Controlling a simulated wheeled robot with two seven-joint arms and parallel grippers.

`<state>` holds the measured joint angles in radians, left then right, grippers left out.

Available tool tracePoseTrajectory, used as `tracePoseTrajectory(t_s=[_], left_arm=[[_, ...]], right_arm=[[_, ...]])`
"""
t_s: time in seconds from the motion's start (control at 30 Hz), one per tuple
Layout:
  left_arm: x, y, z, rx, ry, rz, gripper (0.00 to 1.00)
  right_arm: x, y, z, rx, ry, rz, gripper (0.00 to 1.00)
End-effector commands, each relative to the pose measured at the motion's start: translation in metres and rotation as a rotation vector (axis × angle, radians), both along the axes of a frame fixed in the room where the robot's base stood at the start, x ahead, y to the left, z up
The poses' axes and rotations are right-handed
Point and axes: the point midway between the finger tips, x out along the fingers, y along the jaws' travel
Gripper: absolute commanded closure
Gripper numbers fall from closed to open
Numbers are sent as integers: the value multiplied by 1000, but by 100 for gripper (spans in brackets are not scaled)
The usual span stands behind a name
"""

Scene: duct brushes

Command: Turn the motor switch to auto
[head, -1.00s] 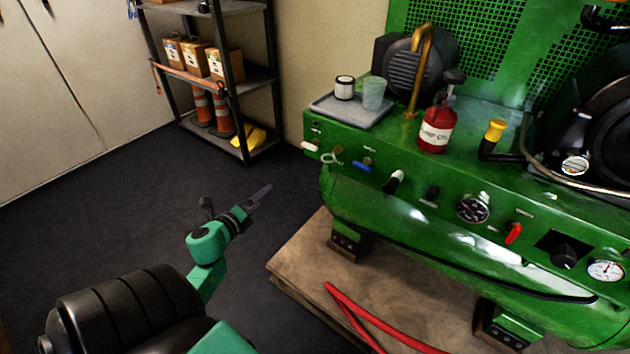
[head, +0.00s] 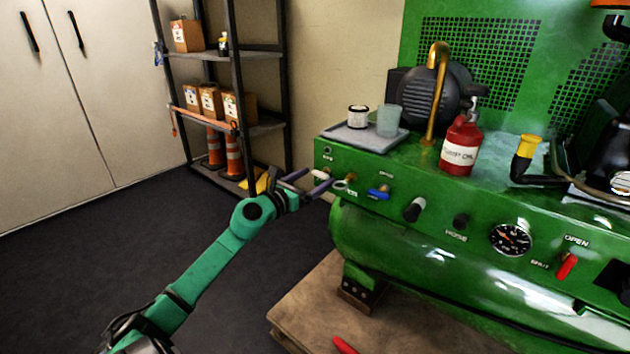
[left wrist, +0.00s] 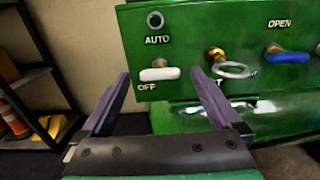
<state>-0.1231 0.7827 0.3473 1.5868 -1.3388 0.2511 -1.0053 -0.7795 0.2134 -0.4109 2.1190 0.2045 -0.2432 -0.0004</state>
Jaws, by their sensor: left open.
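The motor switch (left wrist: 160,73) is a white lever on the left end of the green panel in the left wrist view. It lies level, between the AUTO label above and the OFF label below left. In the head view the white lever (head: 318,173) is partly behind my fingers. My left gripper (head: 309,185) is open and empty in front of the panel's left end. In the left wrist view its two purple fingers (left wrist: 160,85) stand on either side of the lever, apart from it as seen. My right gripper is not in view.
Right of the switch are a ring pull (left wrist: 235,70) and a blue valve handle (left wrist: 289,57). A grey tray (head: 345,138) with a can and cup sits on top of the green machine. A shelf (head: 270,128) with boxes and cones stands behind left. The floor at left is clear.

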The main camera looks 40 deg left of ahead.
Motion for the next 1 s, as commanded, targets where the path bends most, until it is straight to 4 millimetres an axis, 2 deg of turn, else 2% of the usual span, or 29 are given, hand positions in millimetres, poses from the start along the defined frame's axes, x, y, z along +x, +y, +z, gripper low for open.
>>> tracePoseTrajectory(t_s=[0.1, 0.3, 0.37, 0.4, 0.53, 0.77, 1.0], left_arm=[[6, 0, 1, 1, 0, 1, 3], [7, 0, 0, 0, 0, 1, 3], [7, 0, 0, 0, 0, 0, 22], [7, 0, 0, 0, 1, 0, 37], [7, 0, 0, 0, 1, 0, 87], [7, 0, 0, -13, 1, 0, 88], [6, 0, 1, -96, 0, 0, 88]], right_arm=[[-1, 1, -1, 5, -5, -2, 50], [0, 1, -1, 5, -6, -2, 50], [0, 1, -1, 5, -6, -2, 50], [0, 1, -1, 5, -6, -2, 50], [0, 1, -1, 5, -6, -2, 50], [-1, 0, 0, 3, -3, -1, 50], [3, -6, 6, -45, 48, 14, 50]])
